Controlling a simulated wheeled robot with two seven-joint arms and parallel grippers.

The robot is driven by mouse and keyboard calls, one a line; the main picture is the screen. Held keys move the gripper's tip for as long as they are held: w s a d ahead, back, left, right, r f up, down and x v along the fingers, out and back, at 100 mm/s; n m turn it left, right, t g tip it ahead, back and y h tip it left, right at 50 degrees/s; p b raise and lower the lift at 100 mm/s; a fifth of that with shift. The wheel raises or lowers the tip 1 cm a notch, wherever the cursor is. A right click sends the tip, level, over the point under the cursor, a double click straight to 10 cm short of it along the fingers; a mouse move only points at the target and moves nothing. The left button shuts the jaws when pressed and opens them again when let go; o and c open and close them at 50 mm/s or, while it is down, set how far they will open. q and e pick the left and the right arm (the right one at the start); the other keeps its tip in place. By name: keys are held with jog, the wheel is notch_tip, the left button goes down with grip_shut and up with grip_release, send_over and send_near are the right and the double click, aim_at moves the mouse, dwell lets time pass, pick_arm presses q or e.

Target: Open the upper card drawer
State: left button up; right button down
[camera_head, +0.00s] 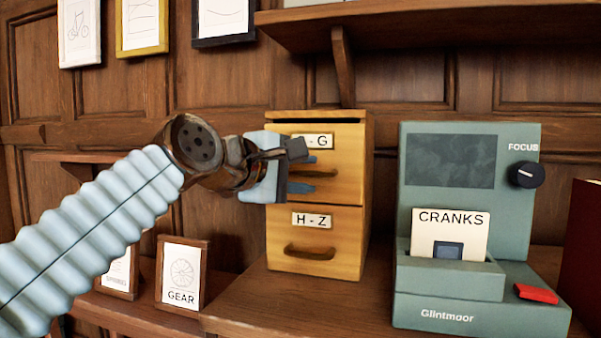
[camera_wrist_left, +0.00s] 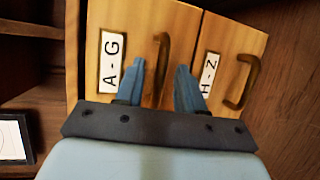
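The wooden card cabinet (camera_head: 369,190) has two drawers, one above the other. The upper card drawer (camera_head: 352,150) has a label ending in "G" in the head view; the left wrist view shows its label (camera_wrist_left: 112,62) as "A - G". It looks shut. Its brown handle (camera_head: 325,174) also shows in the left wrist view (camera_wrist_left: 163,50). My left gripper (camera_head: 303,174) is open in front of this drawer. In the left wrist view its blue fingers (camera_wrist_left: 160,66) lie on either side of the handle; I cannot tell whether they touch it. My right gripper is not in view.
The lower drawer (camera_head: 315,250), labelled "H - Z", is shut below. A grey-green device (camera_head: 450,285) with a "CRANKS" card stands right of the cabinet. A wooden shelf (camera_head: 400,25) overhangs above. A framed "GEAR" picture (camera_head: 182,273) stands at lower left.

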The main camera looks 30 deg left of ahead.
pick_arm(q)
grip_shut()
jog(key=shift+s, duration=0.15)
jog(key=s+d+b, duration=0.1)
jog(key=s+d, duration=0.1)
jog(key=s, duration=0.8)
jog(key=s+d+b, duration=0.1)
jog(key=s+d, duration=0.2)
jog(key=s, duration=0.7)
jog(key=shift+s, duration=0.2)
grip_release()
